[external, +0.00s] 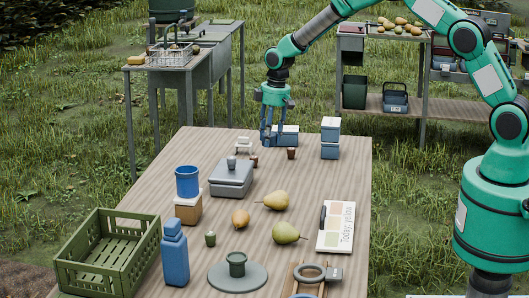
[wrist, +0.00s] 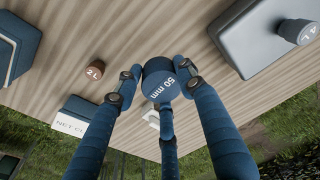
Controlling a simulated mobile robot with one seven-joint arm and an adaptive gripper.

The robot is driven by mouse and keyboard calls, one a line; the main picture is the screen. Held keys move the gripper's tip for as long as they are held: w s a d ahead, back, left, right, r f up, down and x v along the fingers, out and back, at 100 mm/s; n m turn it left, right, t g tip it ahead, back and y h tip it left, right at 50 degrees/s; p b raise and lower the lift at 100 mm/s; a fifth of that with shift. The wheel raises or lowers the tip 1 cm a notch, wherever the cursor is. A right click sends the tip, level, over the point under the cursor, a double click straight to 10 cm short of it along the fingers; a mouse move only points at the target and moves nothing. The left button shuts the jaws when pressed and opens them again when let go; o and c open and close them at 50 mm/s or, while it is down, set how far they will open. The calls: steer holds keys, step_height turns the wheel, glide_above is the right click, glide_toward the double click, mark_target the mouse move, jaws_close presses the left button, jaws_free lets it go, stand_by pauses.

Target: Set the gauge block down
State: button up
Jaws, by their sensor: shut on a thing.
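The gauge block is a dark blue round piece (wrist: 158,78) marked "50 mm" in the wrist view. My gripper (wrist: 155,82) has its blue fingers closed around it, with fingertips at its sides. In the external view my gripper (external: 272,142) points down at the far edge of the wooden table (external: 310,175). The block cannot be made out there. I cannot tell whether it touches the tabletop.
A blue box (external: 288,136) stands right beside my gripper, with stacked blue boxes (external: 330,138) further right. Small brown weights (external: 291,153) and a grey lidded box (external: 232,178) are nearby. Pears (external: 276,200), a chart (external: 336,227) and a green crate (external: 108,255) lie nearer.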

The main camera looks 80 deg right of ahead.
steer(key=shift+m, duration=0.3)
steer(key=s+a+f, duration=0.1)
steer(key=s+a, duration=0.1)
steer(key=s, duration=0.7)
steer(key=s+a+f, duration=0.1)
steer(key=s+a, duration=0.1)
steer(key=s, duration=0.8)
steer(key=s+a+f, duration=0.1)
steer(key=s+a, duration=0.2)
steer(key=s, duration=0.7)
steer(key=shift+f+p, duration=0.3)
steer(key=shift+p, duration=0.05)
steer(key=shift+w+d, duration=0.1)
steer(key=b, duration=0.3)
glide_above(310, 170)
steer(key=s+a, duration=0.1)
steer(key=s, duration=0.1)
steer(key=shift+w+f, duration=0.25)
steer(key=shift+f, duration=0.5)
steer(key=shift+w+d, duration=0.3)
steer(key=shift+w, duration=0.35)
steer(key=shift+f+b, duration=0.35)
steer(key=shift+f, duration=1.35)
steer(key=shift+f, duration=0.1)
